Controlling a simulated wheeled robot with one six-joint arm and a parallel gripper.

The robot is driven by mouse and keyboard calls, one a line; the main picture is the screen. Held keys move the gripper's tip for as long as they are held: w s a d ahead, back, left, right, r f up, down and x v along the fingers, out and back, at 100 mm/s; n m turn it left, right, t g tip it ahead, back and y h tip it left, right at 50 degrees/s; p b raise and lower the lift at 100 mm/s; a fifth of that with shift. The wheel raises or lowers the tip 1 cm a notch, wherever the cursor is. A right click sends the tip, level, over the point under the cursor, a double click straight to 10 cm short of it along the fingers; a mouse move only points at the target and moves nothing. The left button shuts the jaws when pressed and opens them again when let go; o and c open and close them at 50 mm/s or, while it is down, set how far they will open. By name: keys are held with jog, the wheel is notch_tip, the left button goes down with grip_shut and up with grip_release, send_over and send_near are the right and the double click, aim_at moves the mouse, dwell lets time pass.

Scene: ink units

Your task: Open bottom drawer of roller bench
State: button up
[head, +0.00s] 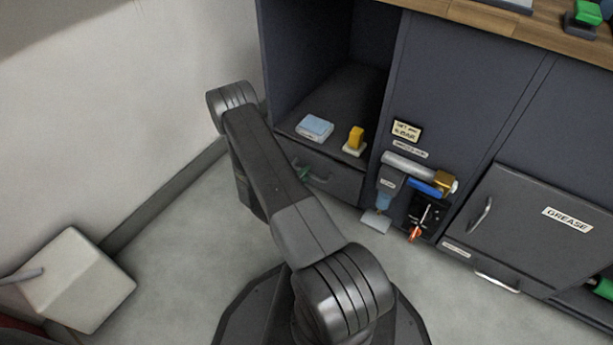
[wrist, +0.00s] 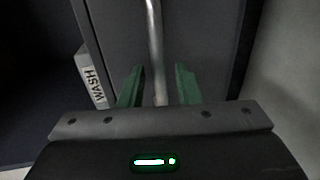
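The bench's low drawer (head: 345,184) is a dark grey front under an open compartment in the head view. It looks closed, though my arm covers its left part. In the wrist view the handle (wrist: 155,35) runs down between the two green fingers of my gripper (wrist: 159,68). The fingers are apart, one on each side of the bar, with visible gaps. Whether the bar sits fully between the fingertips in depth is hard to tell.
A label reading WASH (wrist: 97,90) sits left of the drawer front. A blue-white block (head: 315,127) and a yellow item (head: 355,138) lie above the drawer. Hanging tools (head: 410,165) and a GREASE door (head: 540,225) are to the right. A pale box (head: 80,278) stands left.

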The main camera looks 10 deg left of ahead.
jog(key=shift+x, duration=0.85)
jog(key=shift+c, duration=0.4)
grip_shut()
jog(key=shift+s, duration=0.1)
